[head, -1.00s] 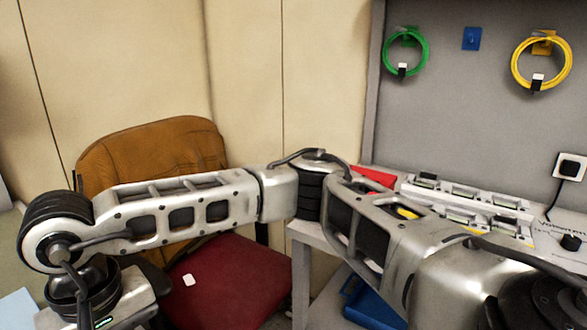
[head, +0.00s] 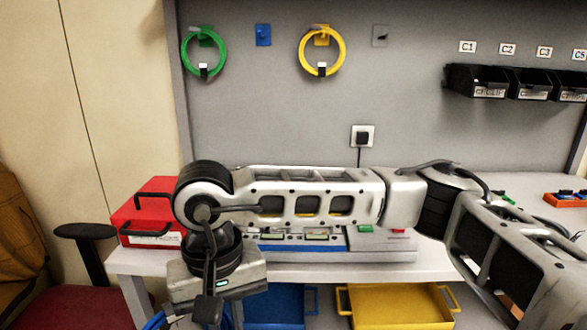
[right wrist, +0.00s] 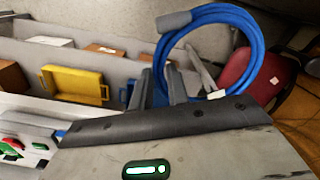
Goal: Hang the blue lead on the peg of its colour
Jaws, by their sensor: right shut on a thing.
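The blue lead is a coiled loop with a grey plug; it shows in the right wrist view (right wrist: 207,12). My right gripper (right wrist: 180,75) is shut on the lead at the side of the loop. In the head view the right gripper (head: 212,310) points down in front of the bench, and only a bit of the blue coil (head: 154,321) shows at the lower edge. The blue peg (head: 263,34) is on the grey back panel, empty, above and beyond the gripper. My left gripper is not in view.
A green lead (head: 223,53) and a yellow lead (head: 342,53) hang on either side of the blue peg. A grey peg (head: 380,36) is empty. A red case (head: 135,213), pumps and a wall socket (head: 362,136) lie below. Dark bins (head: 478,80) are at the right.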

